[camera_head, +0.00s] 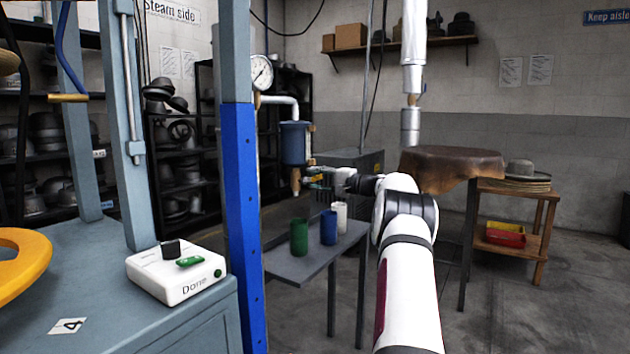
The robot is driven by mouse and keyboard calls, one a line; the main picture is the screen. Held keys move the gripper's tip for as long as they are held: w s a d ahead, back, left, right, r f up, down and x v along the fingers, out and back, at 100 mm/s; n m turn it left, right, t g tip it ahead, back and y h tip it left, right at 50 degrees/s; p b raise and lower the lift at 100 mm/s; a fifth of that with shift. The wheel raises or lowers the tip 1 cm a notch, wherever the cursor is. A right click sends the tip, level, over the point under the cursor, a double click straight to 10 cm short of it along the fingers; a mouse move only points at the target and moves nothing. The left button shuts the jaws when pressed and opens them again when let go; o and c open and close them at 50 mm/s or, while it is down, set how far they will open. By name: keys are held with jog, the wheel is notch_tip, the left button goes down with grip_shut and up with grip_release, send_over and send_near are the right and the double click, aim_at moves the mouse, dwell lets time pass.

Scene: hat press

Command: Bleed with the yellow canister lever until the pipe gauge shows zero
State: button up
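A round white pipe gauge (261,72) is mounted beside a white pipe behind the blue post; its needle is too small to read. A dark blue canister (296,143) hangs below the pipe, with a tan fitting (296,181) under it. My gripper (317,178) is at the end of my white arm, level with the canister's lower end and just right of that fitting. A small green and yellow patch shows at the fingers; I cannot tell whether it is the lever or touches it. No lever shows clearly. The finger opening is too small to judge.
A small grey table (290,263) below the canister holds a green cup (299,238), a blue cup (328,228) and a white cup (340,216). A blue post (240,220) stands left. A white "Done" box (175,272) sits on the bench. A leather-topped stand (452,165) is right.

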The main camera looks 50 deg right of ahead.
jog(key=s+d, duration=0.1)
jog(key=s, duration=1.1)
jog(key=shift+d, duration=0.15)
